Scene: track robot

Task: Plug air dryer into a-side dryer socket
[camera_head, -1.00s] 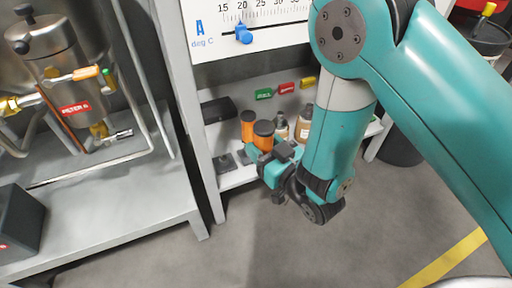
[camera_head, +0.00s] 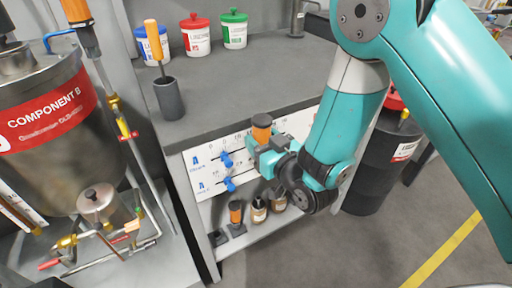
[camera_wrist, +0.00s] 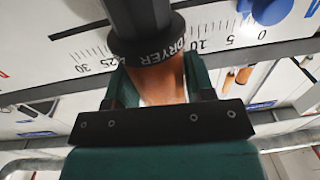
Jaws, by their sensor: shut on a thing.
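My gripper (camera_head: 268,143) is shut on an orange air dryer with a black cap (camera_head: 262,127). It holds the dryer in front of the white scale panel, near the worktop's front edge. In the wrist view the dryer (camera_wrist: 158,82) is between the fingers, and its dark collar reads "DRYER". A second orange dryer (camera_head: 236,210) with a black cap stands on the lower shelf. I cannot identify the a-side dryer socket in these views.
The white panel (camera_head: 205,170) carries blue sliders. Brown bottles (camera_head: 258,211) stand on the shelf. The grey worktop (camera_head: 225,80) holds lidded tubs and a dark cup (camera_head: 168,98). A "COMPONENT B" tank (camera_head: 45,150) with piping stands left. A dark drum (camera_head: 375,165) stands right.

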